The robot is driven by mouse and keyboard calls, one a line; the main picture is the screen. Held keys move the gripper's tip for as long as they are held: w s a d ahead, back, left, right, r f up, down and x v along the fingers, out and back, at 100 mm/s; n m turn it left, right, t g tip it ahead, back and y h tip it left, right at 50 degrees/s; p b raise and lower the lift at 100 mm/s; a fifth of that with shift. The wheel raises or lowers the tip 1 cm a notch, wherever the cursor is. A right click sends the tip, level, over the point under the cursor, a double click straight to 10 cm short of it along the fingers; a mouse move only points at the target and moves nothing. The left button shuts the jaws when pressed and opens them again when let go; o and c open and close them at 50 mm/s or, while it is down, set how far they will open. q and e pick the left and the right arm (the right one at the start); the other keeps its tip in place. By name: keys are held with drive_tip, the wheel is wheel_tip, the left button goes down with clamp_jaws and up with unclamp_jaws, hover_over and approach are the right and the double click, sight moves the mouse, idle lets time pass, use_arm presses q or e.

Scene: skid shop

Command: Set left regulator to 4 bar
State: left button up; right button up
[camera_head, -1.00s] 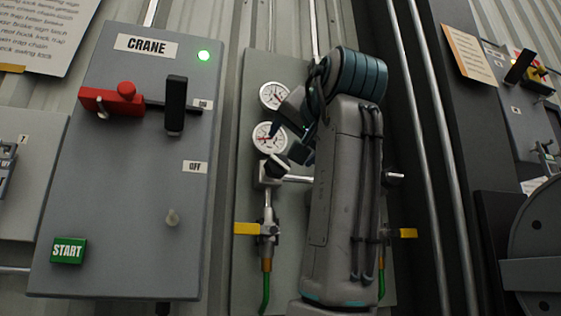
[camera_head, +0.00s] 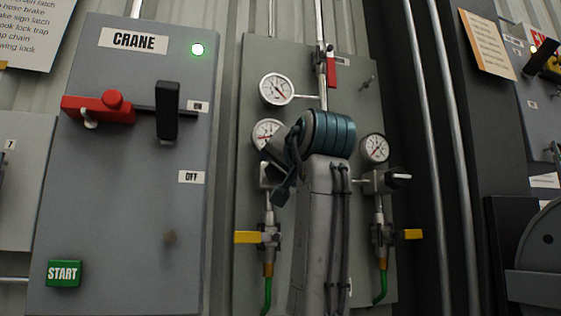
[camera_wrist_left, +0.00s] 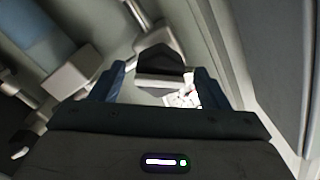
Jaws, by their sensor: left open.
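The left regulator (camera_head: 266,178) is on the grey panel, below a round white gauge (camera_head: 266,132). My left gripper (camera_head: 277,174) is in front of it and covers part of the regulator and the gauge's lower right. The gauge reading is too small to tell. In the left wrist view, the regulator's black knob (camera_wrist_left: 160,62) shows between the two open blue fingers of my left gripper (camera_wrist_left: 160,83), a little beyond them; I cannot tell whether they touch it. My right gripper is not in view.
A right regulator (camera_head: 377,181) with its own gauge (camera_head: 375,148) is beside my arm. An upper gauge (camera_head: 276,89) and a red handle (camera_head: 331,72) are above. Yellow valve levers (camera_head: 247,237) are below. The crane box (camera_head: 130,210) stands to the left.

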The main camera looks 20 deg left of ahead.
use_arm(q)
drive_tip(key=shift+w+a, duration=0.25)
drive_tip(key=shift+w, duration=0.25)
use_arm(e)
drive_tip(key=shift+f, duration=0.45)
use_arm(q)
drive_tip(key=c, duration=1)
drive_tip(key=shift+m, duration=0.3)
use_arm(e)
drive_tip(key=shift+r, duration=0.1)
